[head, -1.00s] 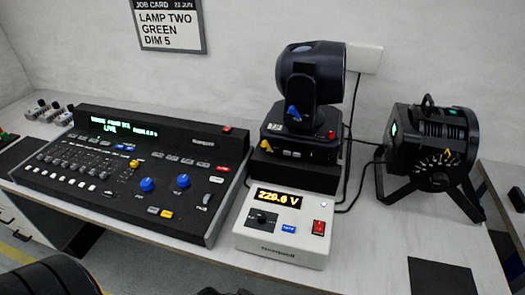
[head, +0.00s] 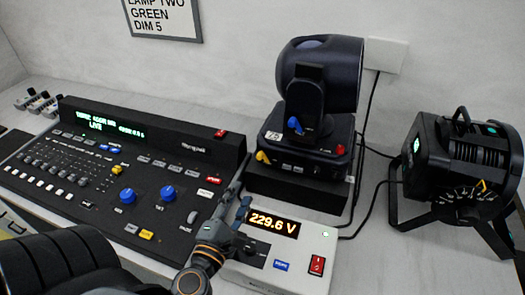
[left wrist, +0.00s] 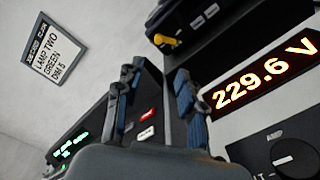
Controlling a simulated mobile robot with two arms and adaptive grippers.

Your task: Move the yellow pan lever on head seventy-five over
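Head seventy-five (head: 305,150) is a black moving-head lamp on a black plinth, with a small "75" label on its base. Its yellow pan lever (head: 263,157) sticks out at the base's lower left corner; the left wrist view also shows this lever (left wrist: 166,40), at the top. A blue lever (head: 295,125) is on the yoke above. My left gripper (head: 238,203) is below and left of the yellow lever, apart from it, over the gap between console and meter box. In the left wrist view its two fingers (left wrist: 152,98) stand apart with nothing between them. My right gripper is not in view.
A black lighting console (head: 125,165) fills the left. A white meter box (head: 310,255) reading 229.6 V, with a red switch, stands in front of the lamp. A second black lamp (head: 455,165) stands on the right, with cables between. A job card (head: 165,15) hangs on the wall.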

